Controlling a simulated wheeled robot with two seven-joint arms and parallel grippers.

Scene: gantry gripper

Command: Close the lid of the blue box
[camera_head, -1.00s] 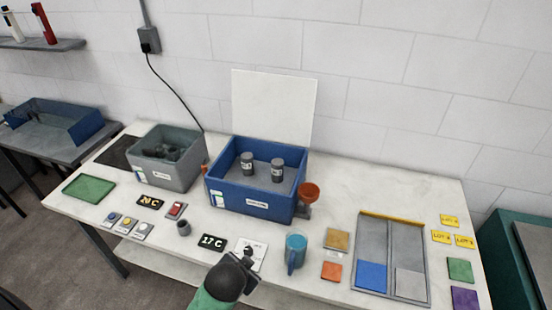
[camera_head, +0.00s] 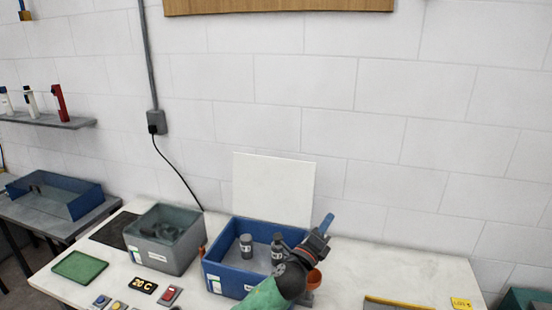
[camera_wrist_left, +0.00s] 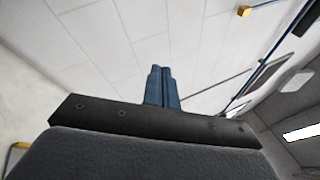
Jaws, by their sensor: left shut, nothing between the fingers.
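The blue box (camera_head: 226,280) stands on the white table with its white lid (camera_head: 273,188) upright at its back edge, so the box is open. Two grey jars, a left one (camera_head: 246,246) and a right one (camera_head: 277,247), stand inside it. My left gripper (camera_head: 327,222) is raised above the box's right side, with its blue fingers shut, empty and pointing up, to the right of the lid and apart from it in the picture. My left arm hides the box's front right part. The left wrist view shows the shut fingers (camera_wrist_left: 162,88) against wall and ceiling. My right gripper is not in view.
A grey box (camera_head: 160,254) stands left of the blue box. An orange funnel (camera_head: 314,279) sits at the blue box's right, partly behind my arm. A power cable hangs down the wall behind the grey box.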

